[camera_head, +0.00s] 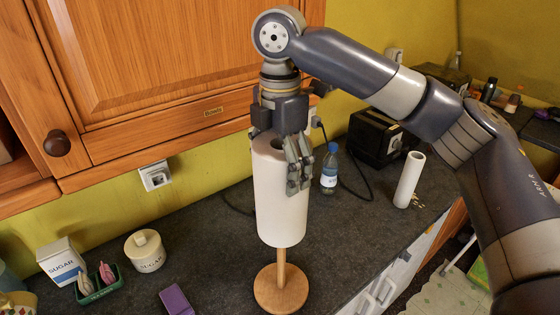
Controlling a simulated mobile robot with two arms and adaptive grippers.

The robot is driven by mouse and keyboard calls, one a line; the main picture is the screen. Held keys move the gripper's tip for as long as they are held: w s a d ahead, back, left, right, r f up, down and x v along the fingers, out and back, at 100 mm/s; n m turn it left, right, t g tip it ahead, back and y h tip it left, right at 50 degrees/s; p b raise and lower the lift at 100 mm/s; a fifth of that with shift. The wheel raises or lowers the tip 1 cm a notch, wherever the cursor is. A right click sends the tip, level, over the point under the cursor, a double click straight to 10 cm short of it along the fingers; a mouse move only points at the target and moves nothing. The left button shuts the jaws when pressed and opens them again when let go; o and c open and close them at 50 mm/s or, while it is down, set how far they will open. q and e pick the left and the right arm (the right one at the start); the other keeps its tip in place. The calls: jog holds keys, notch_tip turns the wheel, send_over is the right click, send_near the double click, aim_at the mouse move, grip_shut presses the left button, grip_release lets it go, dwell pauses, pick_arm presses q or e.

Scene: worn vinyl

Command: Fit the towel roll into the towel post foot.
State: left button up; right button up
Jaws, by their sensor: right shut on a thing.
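The white towel roll (278,205) is upright in the middle of the view. My right gripper (297,178) is shut on its upper right wall, with grey fingers at the rim. The towel post foot (280,288) is a round wooden disc on the counter with a thin wooden post rising from it. The roll's lower end is above the disc, with a clear gap. The post's lower part shows below the roll and its upper part is hidden by the roll. I cannot tell for sure whether the post is inside the core. My left gripper is not in view.
A thinner white roll (409,180), a water bottle (330,168) and a black toaster (375,138) stand right of the held roll. A sugar box (62,262), a lidded jar (145,251), a green tray (101,288) and a purple object (176,300) are left. Cabinets (160,60) hang close behind.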

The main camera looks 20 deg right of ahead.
jog(key=shift+f+b, duration=0.45)
jog(key=shift+f, duration=1.5)
jog(key=shift+f+b, duration=0.7)
jog(key=shift+f, duration=2.4)
jog(key=shift+f+b, duration=0.7)
jog(key=shift+f, duration=2.3)
